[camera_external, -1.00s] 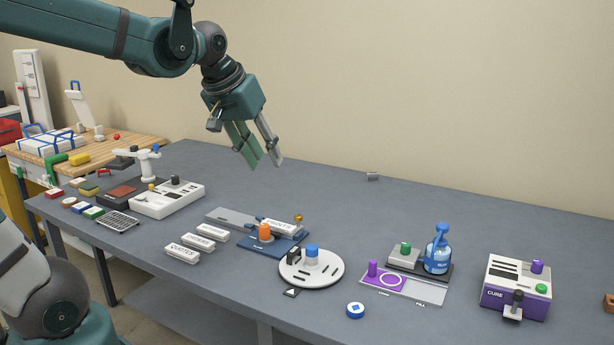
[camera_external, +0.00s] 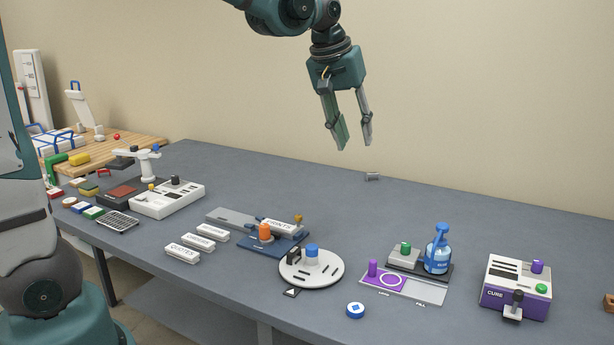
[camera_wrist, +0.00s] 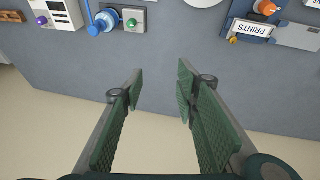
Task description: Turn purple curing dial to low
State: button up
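The purple curing dial (camera_external: 537,267) is a small purple knob on top of the white and purple box marked CURE (camera_external: 497,297), at the right of the table. The knob also shows at the upper left of the wrist view (camera_wrist: 42,20), on the white top of the box (camera_wrist: 62,12). The dial's pointer setting is too small to read. My gripper (camera_external: 354,146) is open and empty, high above the back of the table and well to the left of the CURE box. Its two fingers stand wide apart in the wrist view (camera_wrist: 160,82).
Left of the CURE box stand a blue pump bottle (camera_external: 437,256), a green knob (camera_external: 405,248) and a purple peg (camera_external: 373,268) on a plate. A white disc with a blue knob (camera_external: 312,250) lies further left. The back of the table is mostly clear.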

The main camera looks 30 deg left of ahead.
jog(key=w+d+f+g+p, duration=0.15)
jog(key=w+d, duration=0.35)
jog(key=d, duration=0.6)
jog(key=n+g+y+p, duration=0.1)
jog(key=g+p, duration=0.1)
jog(key=p, duration=0.6)
send_over(538, 262)
jog(key=f, duration=1.5)
jog(key=shift+a, duration=0.3)
jog(key=shift+f, duration=0.1)
jog(key=shift+w+d+f, duration=0.1)
jog(key=shift+d+f, duration=0.05)
jog(key=shift+f, duration=1.75)
jog(key=shift+d+f, duration=0.15)
jog(key=shift+f, duration=1.7)
